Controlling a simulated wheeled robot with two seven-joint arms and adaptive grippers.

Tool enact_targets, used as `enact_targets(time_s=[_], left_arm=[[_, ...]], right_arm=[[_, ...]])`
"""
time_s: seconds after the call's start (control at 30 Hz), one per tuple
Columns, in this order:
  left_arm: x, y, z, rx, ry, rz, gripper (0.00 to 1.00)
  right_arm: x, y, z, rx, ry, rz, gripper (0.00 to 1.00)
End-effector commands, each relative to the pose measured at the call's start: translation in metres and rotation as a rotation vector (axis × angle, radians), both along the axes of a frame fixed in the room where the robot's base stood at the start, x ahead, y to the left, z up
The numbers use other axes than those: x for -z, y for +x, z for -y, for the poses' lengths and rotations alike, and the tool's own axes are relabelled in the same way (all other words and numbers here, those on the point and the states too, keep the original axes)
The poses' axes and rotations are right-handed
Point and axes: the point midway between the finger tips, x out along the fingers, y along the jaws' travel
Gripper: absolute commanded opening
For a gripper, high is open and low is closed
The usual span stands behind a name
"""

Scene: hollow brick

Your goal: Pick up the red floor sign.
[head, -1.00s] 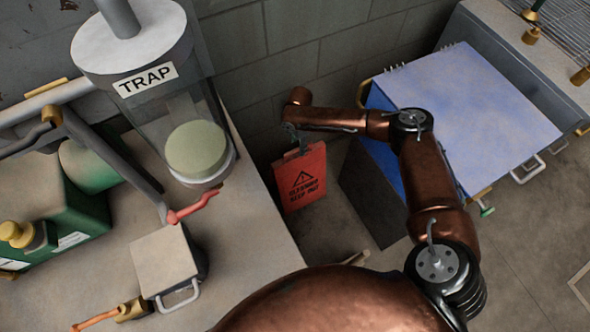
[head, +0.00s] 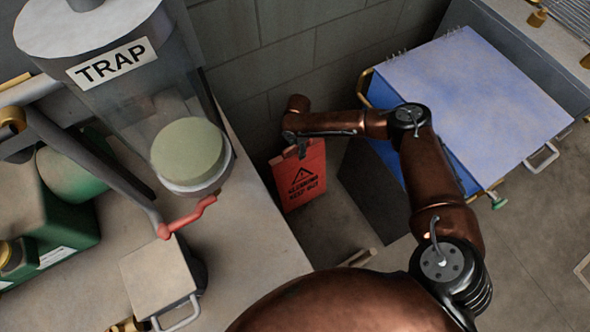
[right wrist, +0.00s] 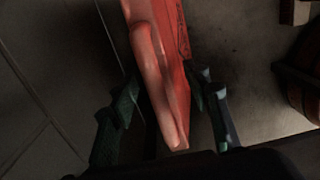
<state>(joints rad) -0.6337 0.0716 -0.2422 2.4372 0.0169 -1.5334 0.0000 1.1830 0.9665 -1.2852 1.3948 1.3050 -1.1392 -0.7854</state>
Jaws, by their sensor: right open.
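The red floor sign (head: 300,180) stands on the floor in the gap between the counter and the blue cart, with a black warning triangle and lettering on its face. My right gripper (head: 298,147) is at the sign's top edge, pointing down. In the right wrist view the sign (right wrist: 160,75) runs between the two dark fingers of my right gripper (right wrist: 165,105). The fingers are open, one on each side of its top, with a visible gap on at least the right side. My left gripper is not in view.
A grey counter (head: 255,240) borders the sign on the left, carrying a TRAP cylinder, a red lever and a metal box. A blue-topped cart (head: 480,95) stands to the right. A block wall (head: 300,50) is behind. Open floor (head: 530,250) lies at right.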

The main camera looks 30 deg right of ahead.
Motion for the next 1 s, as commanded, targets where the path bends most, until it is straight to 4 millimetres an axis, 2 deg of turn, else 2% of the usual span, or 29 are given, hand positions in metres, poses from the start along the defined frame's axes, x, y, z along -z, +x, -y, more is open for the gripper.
enact_targets(time_s=[0.33, 0.9, 1.0], left_arm=[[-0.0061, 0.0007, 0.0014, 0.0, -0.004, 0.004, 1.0], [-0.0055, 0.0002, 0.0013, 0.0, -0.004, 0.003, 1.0], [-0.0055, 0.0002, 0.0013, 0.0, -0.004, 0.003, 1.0]], right_arm=[[0.0032, 0.0013, 0.0002, 0.001, 0.0, 0.003, 0.44], [0.0036, 0.001, 0.0001, 0.0, 0.0, 0.002, 0.04], [0.0037, 0.0011, 0.0, 0.0, 0.0, 0.003, 0.0]])
